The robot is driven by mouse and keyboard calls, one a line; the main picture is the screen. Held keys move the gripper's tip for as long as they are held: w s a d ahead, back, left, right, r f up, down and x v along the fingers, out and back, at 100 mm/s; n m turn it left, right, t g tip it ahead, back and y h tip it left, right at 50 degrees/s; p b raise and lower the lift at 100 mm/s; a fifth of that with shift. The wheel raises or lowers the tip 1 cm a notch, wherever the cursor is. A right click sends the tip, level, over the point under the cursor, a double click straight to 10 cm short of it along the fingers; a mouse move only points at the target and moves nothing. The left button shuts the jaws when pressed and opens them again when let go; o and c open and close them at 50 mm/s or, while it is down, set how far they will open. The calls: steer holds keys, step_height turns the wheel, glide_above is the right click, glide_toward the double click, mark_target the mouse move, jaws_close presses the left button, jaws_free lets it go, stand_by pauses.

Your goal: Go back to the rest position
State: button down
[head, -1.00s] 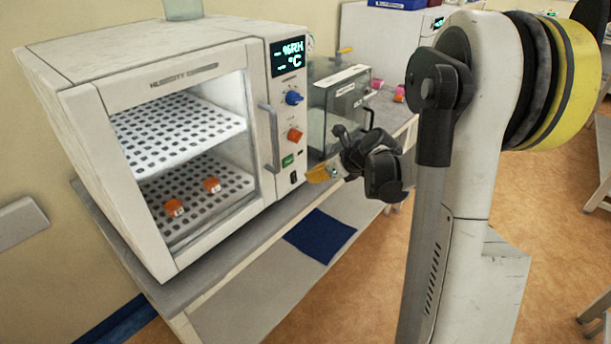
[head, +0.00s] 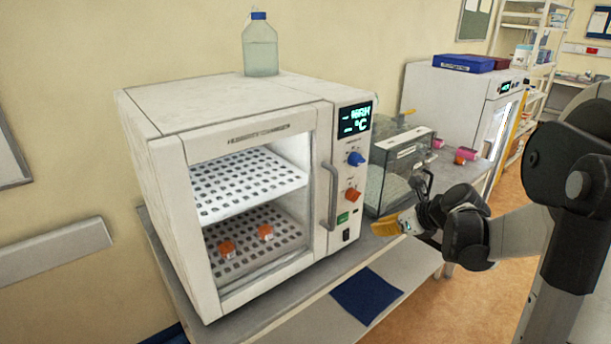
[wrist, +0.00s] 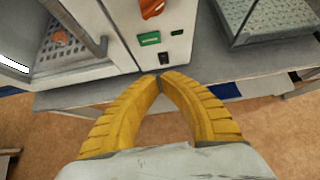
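My gripper (head: 386,228) is in front of the lower right of the humidity chamber (head: 228,112), level with its control panel. In the wrist view the yellow fingers of my gripper (wrist: 161,78) come together at the tips, with nothing held between them. They point at the bench edge below the green switch (wrist: 150,39). I cannot tell whether they touch anything. The chamber door (head: 262,205) looks shut. Two orange-topped items (head: 227,248) (head: 265,232) sit on its lower perforated shelf, seen through the window.
A clear box (head: 402,160) stands right of the chamber, close to my gripper. A bottle (head: 260,48) stands on the chamber. A blue mat (head: 366,296) lies below the bench top. Pink and orange items (head: 464,155) lie farther back. Open floor (head: 485,305) shows at lower right.

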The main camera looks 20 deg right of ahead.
steer(key=s+a+r+n+g+h+b, duration=0.1)
steer(key=s+a+n, duration=0.3)
steer(key=a+n, duration=0.3)
steer(key=s+a+r+n+g+b, duration=0.1)
steer(key=s+a+r+n, duration=0.1)
steer(key=s+a+n, duration=0.45)
steer(key=s+a+n+h, duration=0.1)
steer(key=s+a+n, duration=0.2)
steer(key=n, duration=0.6)
steer(key=s+a+f+n+h+b, duration=0.1)
steer(key=s+a+n, duration=0.3)
steer(key=s+n, duration=0.3)
steer(key=shift+s+f+n, duration=0.15)
steer(key=shift+f+n, duration=0.15)
steer(key=shift+n, duration=0.95)
